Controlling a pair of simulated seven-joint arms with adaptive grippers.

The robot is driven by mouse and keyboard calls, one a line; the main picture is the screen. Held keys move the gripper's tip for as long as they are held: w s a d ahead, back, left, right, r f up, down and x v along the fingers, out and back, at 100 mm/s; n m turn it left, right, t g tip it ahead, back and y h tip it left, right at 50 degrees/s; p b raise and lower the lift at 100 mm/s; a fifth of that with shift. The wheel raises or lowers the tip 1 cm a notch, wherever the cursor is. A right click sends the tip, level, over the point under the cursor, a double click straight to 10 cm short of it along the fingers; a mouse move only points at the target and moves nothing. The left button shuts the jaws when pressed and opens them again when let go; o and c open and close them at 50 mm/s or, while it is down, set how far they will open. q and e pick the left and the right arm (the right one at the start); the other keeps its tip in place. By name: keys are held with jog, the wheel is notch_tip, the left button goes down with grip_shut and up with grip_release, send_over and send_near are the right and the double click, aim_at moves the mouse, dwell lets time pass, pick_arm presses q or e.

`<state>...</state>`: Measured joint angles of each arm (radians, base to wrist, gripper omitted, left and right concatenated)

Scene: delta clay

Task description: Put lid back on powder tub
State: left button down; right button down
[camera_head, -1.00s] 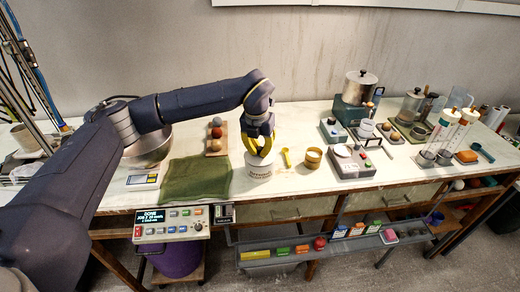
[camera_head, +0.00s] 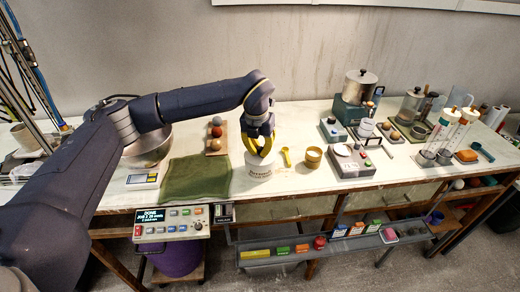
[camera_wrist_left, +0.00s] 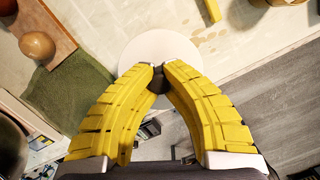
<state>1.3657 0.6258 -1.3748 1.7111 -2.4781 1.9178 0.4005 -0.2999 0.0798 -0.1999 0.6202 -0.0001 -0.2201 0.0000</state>
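The powder tub (camera_head: 259,172) is a white tub with printed lettering, standing upright near the front of the bench. Its white round lid (camera_wrist_left: 135,48) shows in the left wrist view, with a dark knob (camera_wrist_left: 158,84) in the middle. My left gripper (camera_head: 260,152) points down at the tub. Its yellow fingers, seen in the wrist view (camera_wrist_left: 160,70), close in on the knob from both sides. The lid appears at the tub's top in the head view; the fingers partly hide it, and I cannot tell whether it is fully seated. My right gripper is not in view.
A green cloth (camera_head: 195,180) lies left of the tub. A yellow scoop (camera_head: 287,157) and a tan jar (camera_head: 313,157) stand to its right. A board with several balls (camera_head: 216,133) is behind left. A grey device (camera_head: 352,165) is farther right.

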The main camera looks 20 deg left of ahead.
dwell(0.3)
pick_arm(q)
jog(key=c, duration=0.9)
grip_release()
jog(key=shift+r, duration=3.5)
grip_shut()
